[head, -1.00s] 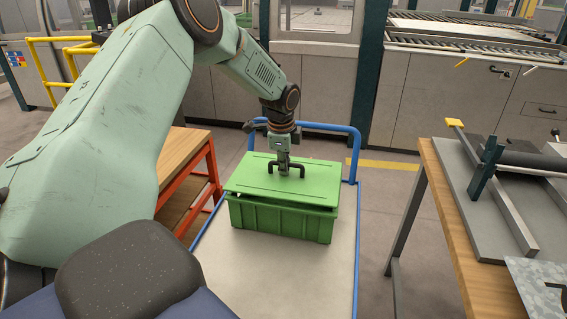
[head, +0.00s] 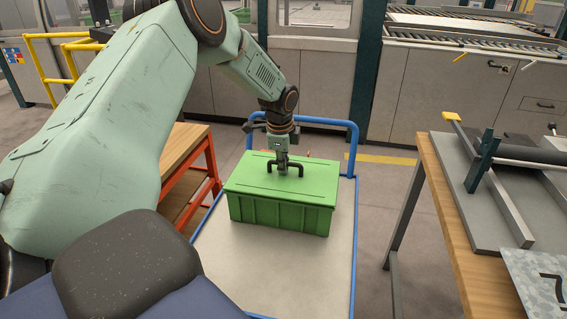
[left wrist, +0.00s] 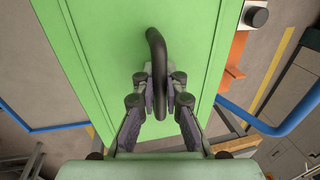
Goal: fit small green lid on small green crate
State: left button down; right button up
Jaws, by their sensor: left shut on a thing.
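The small green lid (head: 250,180) lies flat on top of the small green crate (head: 280,214), its edges lined up with the crate's walls and no clear gap at the front. The crate stands on a pale cart platform. My left gripper (head: 283,165) points down at the lid's middle, shut on its dark handle (head: 298,167). In the left wrist view the fingers (left wrist: 160,90) close on the curved handle (left wrist: 157,45), and the lid (left wrist: 95,70) hides the crate. My right gripper is not in view.
The cart (head: 225,264) has a blue rail (head: 338,124) behind the crate. An orange-framed wooden bench (head: 185,150) stands at left. A wooden workbench (head: 440,190) with metal parts stands at right. The cart's front is clear.

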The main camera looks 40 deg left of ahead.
aim_at(282, 178)
pick_arm(q)
jog(key=shift+a+f, duration=0.1)
jog(key=shift+w+f, duration=0.1)
jog(key=shift+w, duration=0.1)
jog(key=c, duration=1.6)
grip_release()
jog(key=shift+c, duration=0.2)
jog(key=o, duration=0.3)
jog(key=shift+s, duration=0.2)
jog(key=shift+w, duration=0.1)
notch_tip(282, 178, up, 12)
jog(key=s+d, duration=0.1)
jog(key=s, duration=0.1)
jog(key=shift+d, duration=0.15)
